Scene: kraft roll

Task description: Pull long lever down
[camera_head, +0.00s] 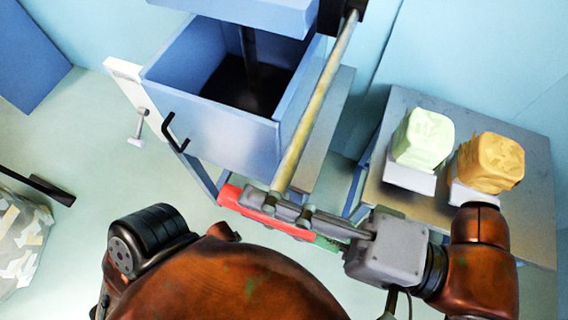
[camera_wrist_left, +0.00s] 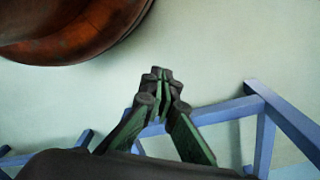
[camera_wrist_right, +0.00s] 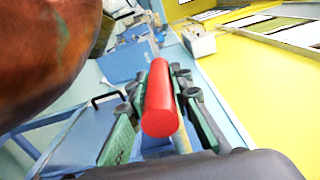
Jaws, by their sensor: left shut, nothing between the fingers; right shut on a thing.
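The long lever is a yellowish bar (camera_head: 318,105) running from a dark mount at the top of the blue machine down the picture to a red crosswise handle (camera_head: 232,196). My right gripper (camera_head: 285,208) is shut on the red handle, with its fingers around it. In the right wrist view the red handle (camera_wrist_right: 160,100) points end-on at the camera between the fingers (camera_wrist_right: 158,95). My left gripper (camera_wrist_left: 161,80) is shut and empty above the floor, beside blue frame bars. It cannot be made out in the head view.
The blue box (camera_head: 225,130) with an open top and black handle (camera_head: 174,134) stands left of the bar. A grey table (camera_head: 395,110) at right carries a green block (camera_head: 423,138) and an orange block (camera_head: 490,162). Open floor (camera_head: 90,150) lies at left.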

